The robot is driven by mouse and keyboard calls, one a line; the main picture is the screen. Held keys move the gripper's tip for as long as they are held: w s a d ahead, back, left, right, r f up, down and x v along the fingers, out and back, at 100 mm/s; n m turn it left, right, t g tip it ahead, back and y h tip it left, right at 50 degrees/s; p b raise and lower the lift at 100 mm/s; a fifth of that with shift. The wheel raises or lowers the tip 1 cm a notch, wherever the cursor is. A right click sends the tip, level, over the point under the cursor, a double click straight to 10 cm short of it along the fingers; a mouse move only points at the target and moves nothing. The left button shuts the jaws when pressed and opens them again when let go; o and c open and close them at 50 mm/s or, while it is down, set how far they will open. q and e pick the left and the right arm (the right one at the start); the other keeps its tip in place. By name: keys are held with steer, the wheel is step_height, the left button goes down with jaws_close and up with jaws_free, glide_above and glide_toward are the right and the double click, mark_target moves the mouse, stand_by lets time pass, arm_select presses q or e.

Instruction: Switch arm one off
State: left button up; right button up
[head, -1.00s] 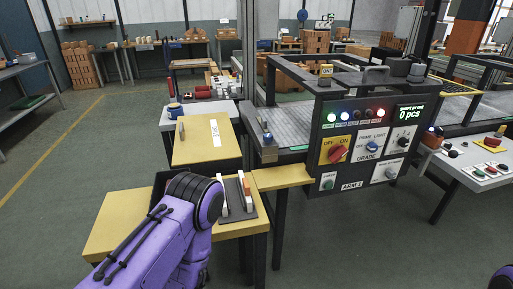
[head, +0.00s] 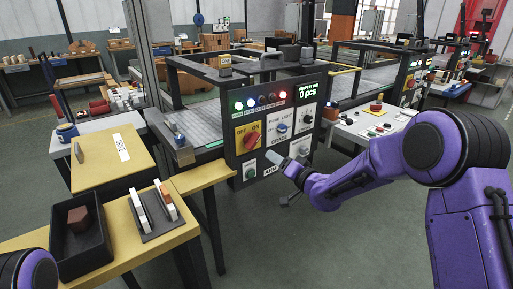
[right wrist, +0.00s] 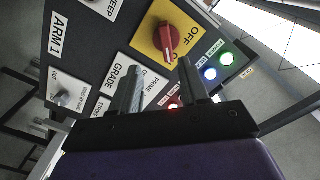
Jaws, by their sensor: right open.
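The arm one control panel (head: 233,160) faces me, and it also shows turned in the right wrist view (right wrist: 90,55). Its red rotary switch (head: 252,139) sits on a yellow OFF/ON plate, and its handle seems to lean up and right, toward ON. In the right wrist view the red switch (right wrist: 167,42) is just beyond the fingertips, with nothing between the fingers. My right gripper (head: 277,158) is open, just below and right of the switch, in front of the panel; it also shows in the right wrist view (right wrist: 160,66). My left gripper is out of view.
A GRADE knob (head: 281,128) is right of the switch, close to my right gripper. Lamps (head: 263,101) glow above the switch. A yellow table (head: 130,240) at left holds a black tray (head: 103,262) with a brown block. The floor in front of the panel is clear.

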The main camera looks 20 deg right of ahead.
mark_target(256, 142)
steer(key=x, duration=0.3)
steer(key=r+x, duration=0.1)
steer(key=x, duration=0.3)
steer(key=p+x, duration=0.1)
steer(key=x, duration=0.3)
steer(key=shift+r, duration=0.2)
jaws_close()
